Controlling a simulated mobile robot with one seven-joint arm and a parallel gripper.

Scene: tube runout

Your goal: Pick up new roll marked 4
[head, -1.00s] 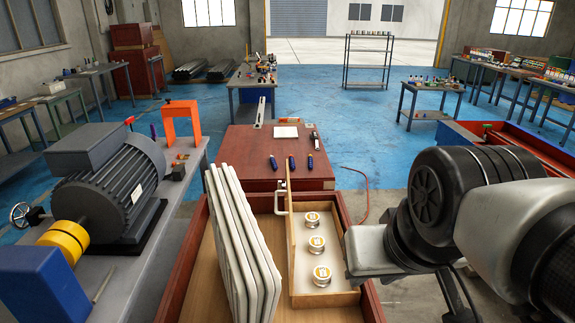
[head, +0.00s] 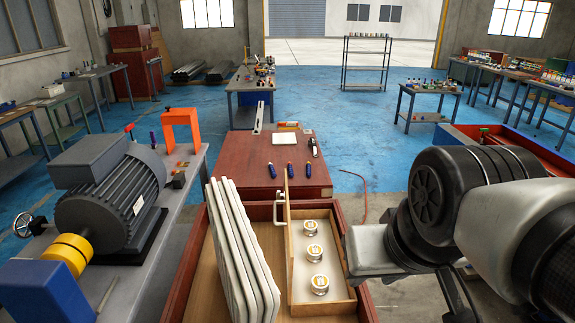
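The far roll (head: 310,228), the middle roll (head: 314,253) and the near roll (head: 320,284) each carry a mark on top. The marks are too small to read, so I cannot tell which one is 4. My arm comes in from the right, beside the tray.
Several white panels (head: 240,250) lean upright left of the tray. A red-brown cabinet (head: 250,178) lies beyond, and a bench with a grey motor (head: 108,198) is at left.

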